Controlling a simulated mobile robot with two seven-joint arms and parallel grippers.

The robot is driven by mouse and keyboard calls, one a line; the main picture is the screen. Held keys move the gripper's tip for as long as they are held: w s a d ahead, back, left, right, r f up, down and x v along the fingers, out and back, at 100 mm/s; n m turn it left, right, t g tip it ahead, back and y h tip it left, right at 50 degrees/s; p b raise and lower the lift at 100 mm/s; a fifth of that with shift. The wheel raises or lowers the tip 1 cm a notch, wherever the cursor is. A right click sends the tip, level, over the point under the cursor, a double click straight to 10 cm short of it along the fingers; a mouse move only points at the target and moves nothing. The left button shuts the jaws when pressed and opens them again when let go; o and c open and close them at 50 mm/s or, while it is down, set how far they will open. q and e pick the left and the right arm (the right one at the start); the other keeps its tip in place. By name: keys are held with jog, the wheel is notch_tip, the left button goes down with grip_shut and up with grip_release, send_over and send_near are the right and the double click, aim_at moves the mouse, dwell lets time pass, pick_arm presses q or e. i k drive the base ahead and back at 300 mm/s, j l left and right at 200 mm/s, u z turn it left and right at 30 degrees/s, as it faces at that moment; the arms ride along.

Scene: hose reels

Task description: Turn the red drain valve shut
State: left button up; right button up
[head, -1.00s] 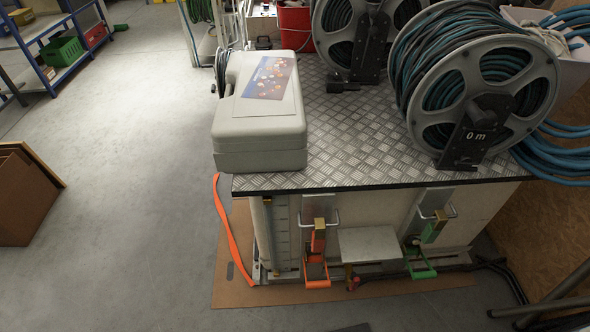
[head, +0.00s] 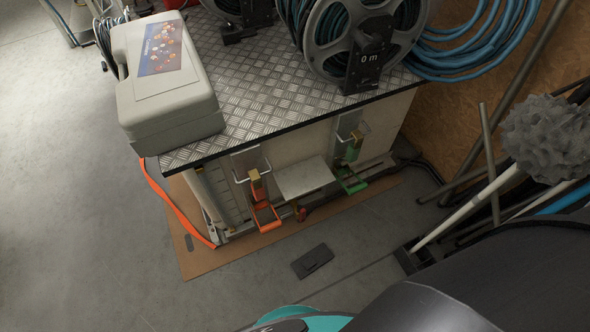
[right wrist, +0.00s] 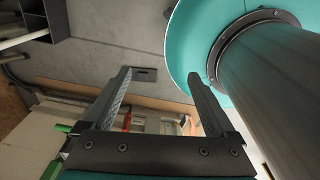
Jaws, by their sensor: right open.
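The red drain valve (head: 300,213) is a small red part low on the front of the bench, near the floor. It sits between an orange lever (head: 267,218) on its left and a green lever (head: 352,182) on its right, just below a pale box (head: 304,179). My right gripper (right wrist: 159,75) is open and empty in the right wrist view, apart from the bench front. A small red-orange part (right wrist: 127,120) shows beyond its fingers; I cannot tell if it is the valve. My left gripper is not in view.
A diamond-plate bench top (head: 255,98) carries a grey case (head: 165,85) and hose reels (head: 350,50). A dark flat object (head: 312,261) lies on the floor before the bench. Poles and a grey brush (head: 545,138) stand at the right. The floor at left is clear.

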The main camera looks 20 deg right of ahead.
aim_at(302, 219)
jog(key=i+l, duration=0.1)
jog(key=l, duration=0.25)
jog(key=i+l+z, duration=0.1)
jog(key=l, duration=0.3)
jog(key=i+l+z, duration=0.1)
jog(key=l, duration=0.25)
jog(key=i+l, duration=0.15)
jog(key=l, duration=0.25)
jog(key=i+l+z, duration=0.1)
jog(key=l, duration=0.25)
